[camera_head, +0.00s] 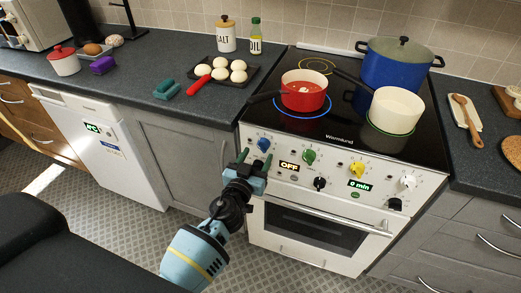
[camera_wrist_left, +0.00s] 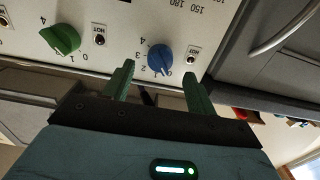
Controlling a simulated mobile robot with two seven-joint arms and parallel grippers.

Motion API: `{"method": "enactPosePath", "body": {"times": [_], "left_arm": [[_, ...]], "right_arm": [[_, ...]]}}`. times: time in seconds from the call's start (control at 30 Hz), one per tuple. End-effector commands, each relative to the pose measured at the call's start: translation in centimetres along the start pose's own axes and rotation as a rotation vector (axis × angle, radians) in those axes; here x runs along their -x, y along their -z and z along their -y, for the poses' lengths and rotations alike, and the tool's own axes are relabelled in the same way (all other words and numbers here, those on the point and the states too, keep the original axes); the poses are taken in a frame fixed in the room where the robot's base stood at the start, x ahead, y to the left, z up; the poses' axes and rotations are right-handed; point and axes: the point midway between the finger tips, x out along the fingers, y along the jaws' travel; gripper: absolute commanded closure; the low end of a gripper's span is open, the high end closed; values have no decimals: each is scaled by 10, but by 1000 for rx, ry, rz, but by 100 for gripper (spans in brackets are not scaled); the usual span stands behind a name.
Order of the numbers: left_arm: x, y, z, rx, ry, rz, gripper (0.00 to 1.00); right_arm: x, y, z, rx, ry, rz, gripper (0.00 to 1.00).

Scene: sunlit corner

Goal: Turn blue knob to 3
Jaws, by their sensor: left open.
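The blue knob (camera_head: 264,144) is at the left end of the white stove's control panel. In the left wrist view the blue knob (camera_wrist_left: 160,59) shows beside printed numbers, just past and between the fingertips. My left gripper (camera_head: 254,160) is open in front of the panel, just below and left of the blue knob. In the left wrist view its two green fingers (camera_wrist_left: 160,82) are spread apart with nothing between them. Whether a fingertip touches the panel cannot be told. My right gripper is out of view.
A green knob (camera_head: 309,156), a yellow knob (camera_head: 357,170) and a white knob (camera_head: 407,182) sit along the same panel. The oven handle (camera_head: 330,216) runs below. A red pot (camera_head: 304,96), a white pot (camera_head: 396,108) and a blue pot (camera_head: 391,66) stand on the cooktop.

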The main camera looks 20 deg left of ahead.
Motion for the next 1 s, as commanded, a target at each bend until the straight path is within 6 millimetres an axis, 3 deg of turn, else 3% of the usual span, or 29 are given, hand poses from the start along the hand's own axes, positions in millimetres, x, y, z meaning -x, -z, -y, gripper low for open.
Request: {"method": "enactPosePath", "body": {"times": [0.3,0.67,1.0], "left_arm": [[-34,-2,0,0,0,2,43],[-38,-1,0,1,0,1,43],[-38,-1,0,1,0,2,86]], "right_arm": [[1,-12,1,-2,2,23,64],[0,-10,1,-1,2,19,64],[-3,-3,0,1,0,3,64]]}}
